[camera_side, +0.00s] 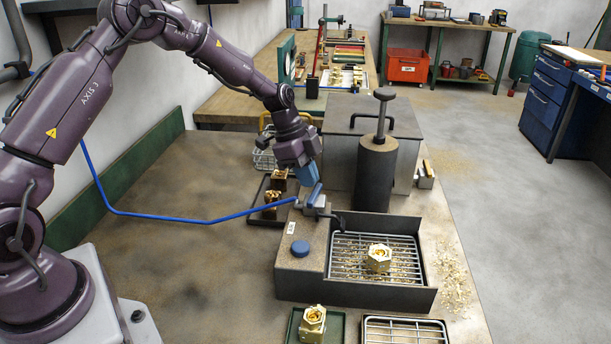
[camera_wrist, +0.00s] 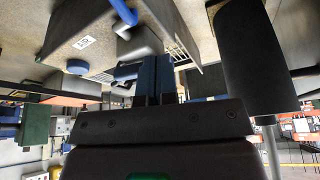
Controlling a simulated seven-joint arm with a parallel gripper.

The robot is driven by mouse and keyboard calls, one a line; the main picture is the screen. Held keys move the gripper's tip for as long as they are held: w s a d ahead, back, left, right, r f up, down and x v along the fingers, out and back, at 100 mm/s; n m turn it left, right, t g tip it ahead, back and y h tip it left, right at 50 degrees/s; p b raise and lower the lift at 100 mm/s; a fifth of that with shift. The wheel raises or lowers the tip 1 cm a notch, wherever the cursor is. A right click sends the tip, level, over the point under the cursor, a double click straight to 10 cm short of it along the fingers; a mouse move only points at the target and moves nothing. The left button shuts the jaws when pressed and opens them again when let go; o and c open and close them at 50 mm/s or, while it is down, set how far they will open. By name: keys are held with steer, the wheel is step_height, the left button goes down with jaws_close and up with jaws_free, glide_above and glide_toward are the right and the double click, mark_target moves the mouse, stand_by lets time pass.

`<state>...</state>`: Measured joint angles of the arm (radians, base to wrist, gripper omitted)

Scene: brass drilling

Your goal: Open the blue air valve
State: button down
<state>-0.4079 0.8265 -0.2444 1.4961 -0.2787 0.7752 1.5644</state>
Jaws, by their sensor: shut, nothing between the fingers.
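A blue air hose (camera_side: 205,218) runs in from the left. The grey valve body also shows there (camera_wrist: 140,46).
A blue button (camera_side: 300,248) and an AIR label sit on the fixture. A brass fitting (camera_side: 379,257) lies on the grate to the right. A dark cylinder with a knob (camera_side: 376,170) stands close right of my gripper. The bench at left is clear.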

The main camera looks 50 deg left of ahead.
mark_target(320, 199)
steer(key=m+g, duration=0.1)
steer(key=m, duration=0.1)
steer(key=w+d+m, duration=0.1)
steer(key=m, duration=0.1)
steer(key=w+m+g, duration=0.1)
steer(key=m, duration=0.2)
steer(key=shift+d+f+g, duration=0.1)
steer(key=shift+d+g, duration=0.05)
steer(key=shift+g, duration=0.15)
steer(key=m, duration=0.1)
steer(key=d+m+g, duration=0.1)
steer(key=m, duration=0.1)
steer(key=m+g, duration=0.1)
steer(key=m, duration=0.1)
steer(key=shift+w+d, duration=0.25)
steer(key=shift+w, duration=0.05)
steer(key=shift+m+y, duration=0.3)
steer(key=shift+m, duration=0.1)
steer(key=shift+s+d, duration=0.1)
steer(key=shift+s, duration=0.8)
